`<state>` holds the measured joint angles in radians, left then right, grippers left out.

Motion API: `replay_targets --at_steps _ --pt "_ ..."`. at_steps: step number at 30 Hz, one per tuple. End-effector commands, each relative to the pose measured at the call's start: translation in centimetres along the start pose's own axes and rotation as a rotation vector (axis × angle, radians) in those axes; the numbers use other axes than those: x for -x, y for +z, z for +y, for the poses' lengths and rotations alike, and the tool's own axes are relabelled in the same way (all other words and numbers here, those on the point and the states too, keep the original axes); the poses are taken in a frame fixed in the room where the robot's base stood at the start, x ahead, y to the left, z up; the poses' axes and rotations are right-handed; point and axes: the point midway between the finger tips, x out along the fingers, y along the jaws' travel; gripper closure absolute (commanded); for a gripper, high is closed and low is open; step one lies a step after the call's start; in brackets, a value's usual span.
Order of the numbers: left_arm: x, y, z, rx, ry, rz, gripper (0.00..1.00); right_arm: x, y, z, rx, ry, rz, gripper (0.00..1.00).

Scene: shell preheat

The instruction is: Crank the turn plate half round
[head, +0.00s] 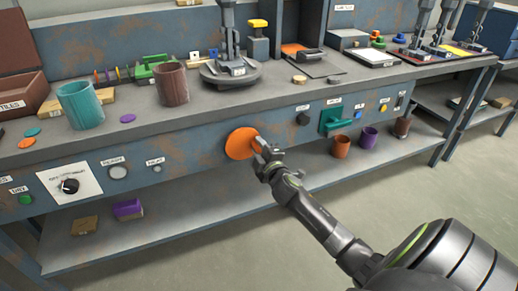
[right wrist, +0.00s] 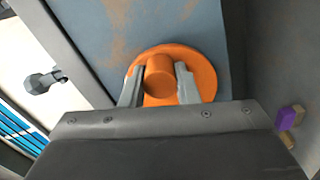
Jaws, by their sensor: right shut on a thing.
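An orange crank disc (head: 238,144) is mounted on the blue front panel of the bench. My right gripper (head: 262,146) is at its right side, shut on the crank's knob. In the right wrist view the round orange knob (right wrist: 160,74) sits between the two fingers, with the orange disc (right wrist: 207,75) behind it. A round dark grey turn plate (head: 215,78) lies on the bench top above the crank, with a grey upright device (head: 229,38) standing on it. My left gripper is not in view.
A teal cup (head: 80,105) and a brown cup (head: 171,84) stand on the bench top, left of the turn plate. A teal handle (head: 338,122) sticks out of the panel to the right. Cups and blocks sit on the lower shelf (head: 190,212).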

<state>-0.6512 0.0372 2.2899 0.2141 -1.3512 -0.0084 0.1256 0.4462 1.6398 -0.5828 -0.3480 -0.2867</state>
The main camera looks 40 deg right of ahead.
Motion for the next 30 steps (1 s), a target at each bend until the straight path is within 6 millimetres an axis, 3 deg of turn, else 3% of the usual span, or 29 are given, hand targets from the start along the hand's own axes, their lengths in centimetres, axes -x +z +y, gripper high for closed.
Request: replay_targets --at_steps 5,6,11,22,26,30 --pt "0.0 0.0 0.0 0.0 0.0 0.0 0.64 0.1 0.1 -0.3 -0.004 -0.005 -0.002 0.95" --pt "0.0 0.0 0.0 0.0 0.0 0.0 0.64 0.1 0.1 -0.3 -0.004 -0.005 -0.002 0.71" --pt "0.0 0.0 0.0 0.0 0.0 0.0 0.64 0.1 0.1 -0.2 -0.003 -0.004 -0.002 0.5" --pt "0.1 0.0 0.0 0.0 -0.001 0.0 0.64 0.5 0.0 -0.1 0.0 -0.002 0.0 0.5" --pt "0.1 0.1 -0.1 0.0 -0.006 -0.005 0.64 2.1 0.0 -0.1 0.0 -0.003 0.0 0.5" --pt "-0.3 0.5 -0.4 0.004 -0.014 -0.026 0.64 5.0 0.1 -0.1 -0.001 -0.004 0.0 0.5"
